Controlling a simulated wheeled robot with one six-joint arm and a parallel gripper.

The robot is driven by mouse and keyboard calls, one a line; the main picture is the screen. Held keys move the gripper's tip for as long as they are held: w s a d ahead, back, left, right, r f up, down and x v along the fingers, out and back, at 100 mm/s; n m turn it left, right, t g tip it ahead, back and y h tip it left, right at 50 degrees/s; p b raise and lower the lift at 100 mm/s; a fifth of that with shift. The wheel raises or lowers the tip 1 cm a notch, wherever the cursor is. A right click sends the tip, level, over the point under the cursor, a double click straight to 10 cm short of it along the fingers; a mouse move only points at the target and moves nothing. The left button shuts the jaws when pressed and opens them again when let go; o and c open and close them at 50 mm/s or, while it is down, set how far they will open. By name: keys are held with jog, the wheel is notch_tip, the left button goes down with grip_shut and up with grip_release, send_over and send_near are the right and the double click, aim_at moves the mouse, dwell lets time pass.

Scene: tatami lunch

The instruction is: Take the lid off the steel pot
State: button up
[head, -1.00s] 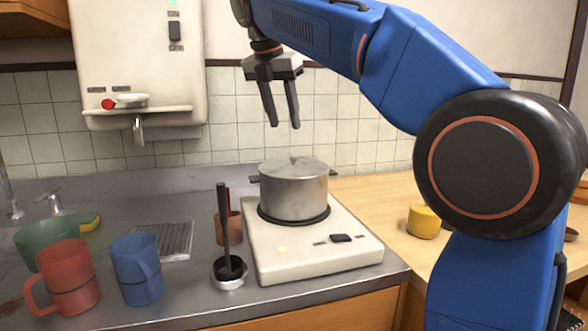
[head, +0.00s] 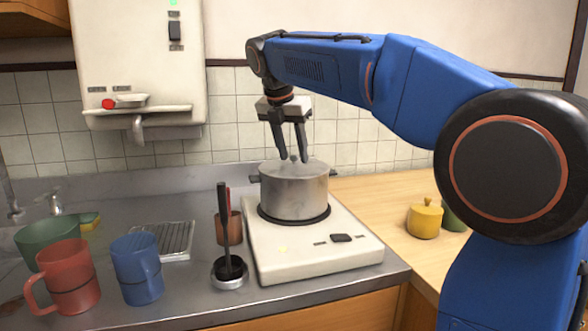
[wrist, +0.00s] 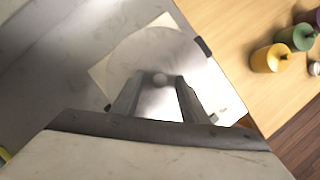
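The steel pot (head: 293,193) stands on the burner of a white cooker. Its lid (head: 312,166) is on it, with a small round knob on top. My gripper (head: 294,160) points down over the lid, with its two fingers apart on either side of the knob. In the wrist view the knob (wrist: 160,79) shows between the open fingertips (wrist: 160,80), with a gap on both sides. The lid (wrist: 150,55) fills the space below the fingers. I cannot tell whether the fingertips touch the lid.
The cooker (head: 335,262) sits on the steel counter. Red (head: 70,280) and blue (head: 138,268) mugs are at the front left. A yellow lidded jar (head: 425,220) stands on the wooden counter to the right.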

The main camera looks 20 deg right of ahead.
grip_shut()
